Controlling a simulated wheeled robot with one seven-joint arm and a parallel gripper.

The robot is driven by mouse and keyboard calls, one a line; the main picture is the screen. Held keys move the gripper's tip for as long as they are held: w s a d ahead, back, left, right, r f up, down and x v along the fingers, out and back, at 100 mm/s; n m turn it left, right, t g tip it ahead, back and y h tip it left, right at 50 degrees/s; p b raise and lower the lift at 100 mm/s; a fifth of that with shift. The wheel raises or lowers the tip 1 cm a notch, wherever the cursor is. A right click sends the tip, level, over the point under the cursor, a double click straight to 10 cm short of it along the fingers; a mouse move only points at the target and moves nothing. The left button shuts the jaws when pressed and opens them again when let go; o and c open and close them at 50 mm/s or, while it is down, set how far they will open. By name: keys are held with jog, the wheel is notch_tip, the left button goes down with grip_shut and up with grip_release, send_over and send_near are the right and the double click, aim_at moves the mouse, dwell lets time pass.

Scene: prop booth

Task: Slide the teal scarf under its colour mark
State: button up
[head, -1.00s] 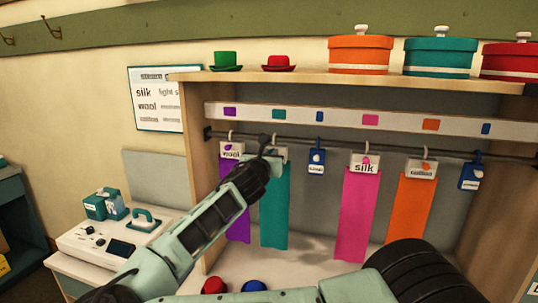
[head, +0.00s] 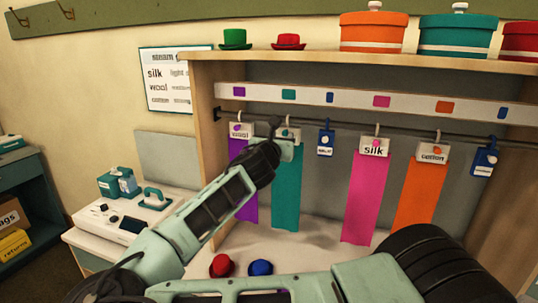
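The teal scarf (head: 287,195) hangs from the rail by a hook and a pale card, between the purple scarf (head: 245,207) and a blue tag (head: 326,142). The teal colour mark (head: 289,95) is on the white strip above the rail. The scarf's hook and card are nearly straight below that mark. My gripper (head: 275,130) is at the top of the teal scarf, by its card and hook. My wrist covers the card's left part and some of the scarf. The fingers are small and dark, so I cannot tell whether they grip the hook.
Right of the blue tag hang the pink silk scarf (head: 366,200), the orange cotton scarf (head: 422,195) and another blue tag (head: 485,160). Hats and round boxes stand on the top shelf (head: 320,63). A red hat (head: 221,265) and a blue hat (head: 260,267) lie below the scarves.

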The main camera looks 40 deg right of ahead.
jog(key=b+v, duration=0.3)
jog(key=v, duration=1.2)
jog(key=shift+b, duration=0.4)
jog(key=shift+a, duration=0.1)
jog(key=s+d+f+m+g+y+b, duration=0.1)
jog(key=s+d+f+m+g, duration=0.15)
jog(key=f, duration=0.55)
jog(key=s+d+f+m+g+y, duration=0.2)
jog(key=f+m+g, duration=0.1)
jog(key=f, duration=0.5)
jog(key=s+a+f+m+g+y+b, duration=0.1)
jog(key=s+a+f+m+g+y, duration=0.4)
jog(key=f, duration=0.6)
jog(key=s+a+f+m+y+b, duration=0.15)
jog(key=s+a, duration=0.25)
jog(key=a, duration=0.4)
jog(key=s+a+r+m+y, duration=0.2)
jog(key=s+a+r+y, duration=0.1)
jog(key=a+r, duration=0.3)
jog(key=s+a+r+m+t+y+b, duration=0.1)
jog(key=s+a+r, duration=0.4)
jog(key=a, duration=0.5)
jog(key=shift+s+r+m+y, duration=0.4)
jog(key=shift+m+y, duration=0.3)
jog(key=shift+y, duration=0.55)
jog(key=shift+w, duration=0.15)
